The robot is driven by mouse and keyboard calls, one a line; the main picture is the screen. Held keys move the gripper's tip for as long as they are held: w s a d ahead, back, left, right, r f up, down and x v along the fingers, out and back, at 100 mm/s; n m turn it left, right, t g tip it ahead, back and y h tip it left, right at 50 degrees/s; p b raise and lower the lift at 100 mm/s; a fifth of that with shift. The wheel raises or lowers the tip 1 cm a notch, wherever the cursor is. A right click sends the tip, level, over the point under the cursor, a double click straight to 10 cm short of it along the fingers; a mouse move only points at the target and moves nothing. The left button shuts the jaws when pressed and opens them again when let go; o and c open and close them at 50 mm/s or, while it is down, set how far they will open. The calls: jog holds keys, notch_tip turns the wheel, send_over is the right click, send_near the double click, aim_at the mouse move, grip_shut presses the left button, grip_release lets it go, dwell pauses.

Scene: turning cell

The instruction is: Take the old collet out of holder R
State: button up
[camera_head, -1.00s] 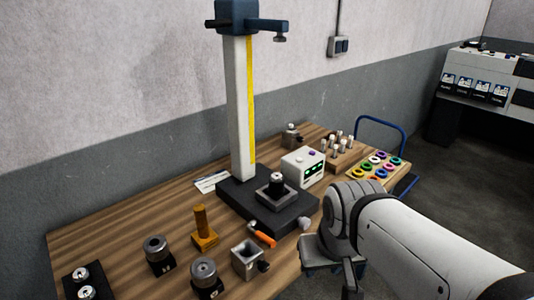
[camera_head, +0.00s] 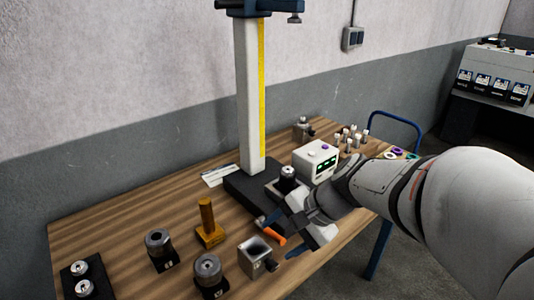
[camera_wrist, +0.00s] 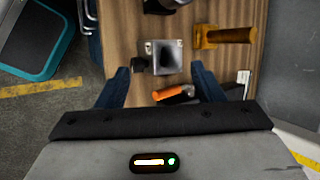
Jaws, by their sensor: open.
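Two dark round holders, one at the back (camera_head: 158,240) and one nearer the front (camera_head: 208,267), stand on small black labelled bases at the left of the bench. I cannot read which is R, nor tell whether a collet sits in either. Another dark cylindrical part (camera_head: 287,173) stands on the press base, partly behind my arm. My gripper (camera_head: 279,236) is open and empty, above the bench near the orange-handled tool (camera_head: 274,238). In the wrist view its blue fingers (camera_wrist: 160,76) stand apart, with the grey square block (camera_wrist: 167,57) beyond them.
A tall press column (camera_head: 250,100) rises behind the holders. A yellow post (camera_head: 207,215) stands between the holders and press. A white display box (camera_head: 314,158) is right of it. Two small round parts sit on a black plate (camera_head: 71,270) at far left.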

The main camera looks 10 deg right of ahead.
jog(key=w+d+f+m+t+y+b, duration=0.1)
jog(key=w+f+m+t+y+b, duration=0.2)
jog(key=w+m, duration=0.7)
jog(key=m+t+b, duration=0.2)
jog(key=m+t, duration=0.6)
jog(key=m, duration=0.1)
send_near(292, 173)
jog(key=x, duration=0.4)
jog(key=shift+a, duration=0.15)
jog(key=shift+w+m+h, duration=0.3)
jog(key=shift+w+m, duration=0.05)
jog(key=shift+m, duration=0.05)
jog(key=p+x, duration=0.1)
jog(key=x, duration=0.6)
jog(key=shift+a, duration=0.2)
jog(key=c, duration=1.1)
